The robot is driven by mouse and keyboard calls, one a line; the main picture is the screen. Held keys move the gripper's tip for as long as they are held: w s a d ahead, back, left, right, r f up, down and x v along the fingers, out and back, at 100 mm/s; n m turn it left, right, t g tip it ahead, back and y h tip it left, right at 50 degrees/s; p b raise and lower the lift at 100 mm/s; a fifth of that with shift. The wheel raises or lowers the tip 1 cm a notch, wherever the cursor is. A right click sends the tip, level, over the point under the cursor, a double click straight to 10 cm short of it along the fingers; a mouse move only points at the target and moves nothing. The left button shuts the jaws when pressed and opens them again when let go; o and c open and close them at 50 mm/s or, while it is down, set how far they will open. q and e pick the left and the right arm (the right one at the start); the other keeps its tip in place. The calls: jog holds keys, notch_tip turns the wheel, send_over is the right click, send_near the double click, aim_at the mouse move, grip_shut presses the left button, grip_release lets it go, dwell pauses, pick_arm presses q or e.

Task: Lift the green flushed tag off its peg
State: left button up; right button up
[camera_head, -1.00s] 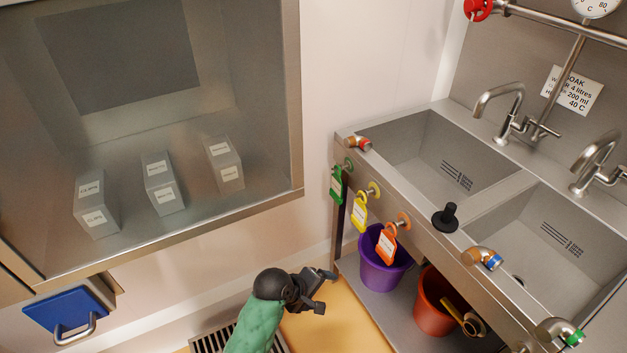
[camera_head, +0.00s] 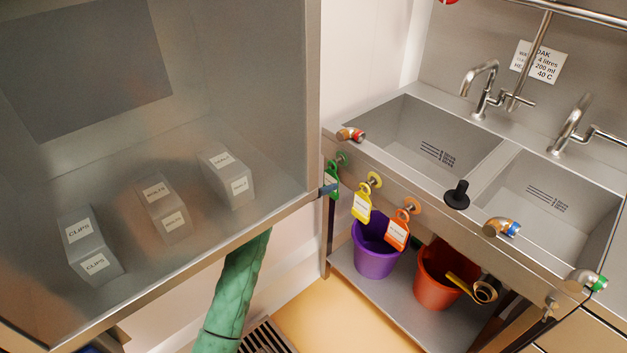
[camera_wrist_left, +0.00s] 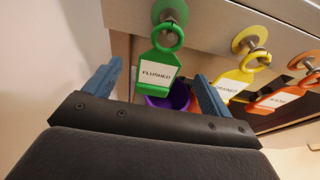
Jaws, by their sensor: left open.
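The green flushed tag (camera_wrist_left: 156,73) hangs by its ring from a green-based peg (camera_wrist_left: 171,13) on the sink front in the left wrist view. My left gripper (camera_wrist_left: 158,80) is open, with one blue finger on each side of the tag. I cannot tell whether either finger touches it. In the head view the green tag (camera_head: 332,181) is at the left end of the sink front, and a fingertip of my left gripper (camera_head: 327,190) shows beside it. The cabinet hides the rest of that gripper. My right gripper is not in view.
A yellow tag (camera_head: 361,205) and an orange tag (camera_head: 397,232) hang to the right of the green one. A purple bucket (camera_head: 375,258) and a red bucket (camera_head: 436,282) stand on the shelf below. The steel cabinet edge (camera_head: 270,228) is close on the left.

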aim_at(331, 175)
pick_arm(q)
jog(key=x, duration=0.6)
jog(key=shift+f, duration=0.1)
jog(key=shift+p+x, duration=0.3)
jog(key=shift+x, duration=0.45)
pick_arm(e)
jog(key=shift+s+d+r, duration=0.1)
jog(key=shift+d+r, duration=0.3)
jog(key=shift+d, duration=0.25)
pick_arm(q)
jog(key=c, duration=1)
jog(key=shift+c, duration=0.4)
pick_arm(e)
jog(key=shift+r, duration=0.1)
pick_arm(q)
jog(key=shift+r+p, duration=0.2)
jog(key=shift+p, duration=0.1)
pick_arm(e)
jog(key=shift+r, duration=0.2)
pick_arm(q)
jog(key=shift+r+p, duration=0.45)
jog(key=shift+p, duration=0.45)
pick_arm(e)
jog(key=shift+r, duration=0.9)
pick_arm(q)
jog(key=shift+r, duration=0.1)
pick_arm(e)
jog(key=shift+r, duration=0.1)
